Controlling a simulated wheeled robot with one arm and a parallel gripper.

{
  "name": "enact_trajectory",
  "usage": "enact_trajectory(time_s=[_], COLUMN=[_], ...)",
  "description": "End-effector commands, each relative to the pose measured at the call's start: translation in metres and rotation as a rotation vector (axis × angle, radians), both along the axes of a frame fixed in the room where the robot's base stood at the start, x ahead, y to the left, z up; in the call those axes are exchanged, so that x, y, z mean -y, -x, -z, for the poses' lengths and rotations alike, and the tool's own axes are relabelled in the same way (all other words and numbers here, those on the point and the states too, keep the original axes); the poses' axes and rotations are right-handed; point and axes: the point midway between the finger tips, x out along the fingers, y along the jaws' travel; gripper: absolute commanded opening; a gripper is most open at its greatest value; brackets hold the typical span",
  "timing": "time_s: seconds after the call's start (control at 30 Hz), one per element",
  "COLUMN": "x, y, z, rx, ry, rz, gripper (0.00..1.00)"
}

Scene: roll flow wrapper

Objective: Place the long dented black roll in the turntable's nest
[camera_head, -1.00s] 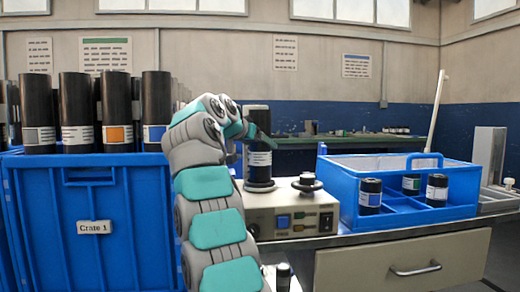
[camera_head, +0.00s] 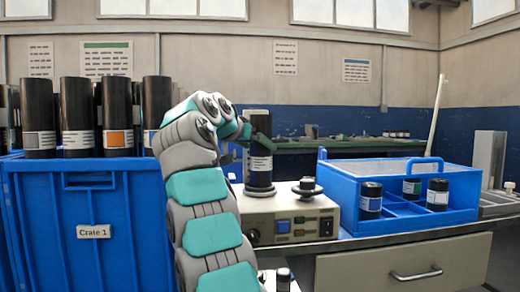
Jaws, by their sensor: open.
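A tall black roll (camera_head: 261,150) with a pale label stands upright on the round dark turntable (camera_head: 260,191) on top of the beige machine (camera_head: 291,217). Its foot appears to sit in the turntable's nest, though the nest itself is hidden. I cannot make out a dent on it. My gripper (camera_head: 238,150) is open, just left of the roll and mostly hidden behind my own wrist and arm. A small gap seems to lie between it and the roll, but contact cannot be ruled out.
Crate 1 (camera_head: 92,230), blue, stands at the left with several tall black rolls (camera_head: 117,115). A blue divided tray (camera_head: 405,222) with short rolls sits on the bench at right. A dark knob-like part (camera_head: 307,188) stands on the machine right of the turntable.

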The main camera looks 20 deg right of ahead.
Motion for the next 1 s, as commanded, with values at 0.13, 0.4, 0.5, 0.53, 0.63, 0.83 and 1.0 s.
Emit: enact_trajectory(time_s=[0.13,0.4,0.5,0.53,0.63,0.83,1.0], x=[-0.025,-0.061,-0.067,-0.069,-0.072,-0.072,-0.072], y=[0.018,0.042,0.047,0.048,0.050,0.051,0.051], z=[-0.014,-0.031,-0.034,-0.035,-0.036,-0.036,-0.036], rx=[0.004,0.001,0.000,-0.001,0.000,0.000,0.000], ry=[0.002,0.001,0.000,-0.001,0.000,0.000,0.000], rz=[-0.001,-0.001,0.000,0.001,0.001,0.001,0.000], gripper=[1.00,1.00,1.00,1.00,1.00,1.00,1.00])
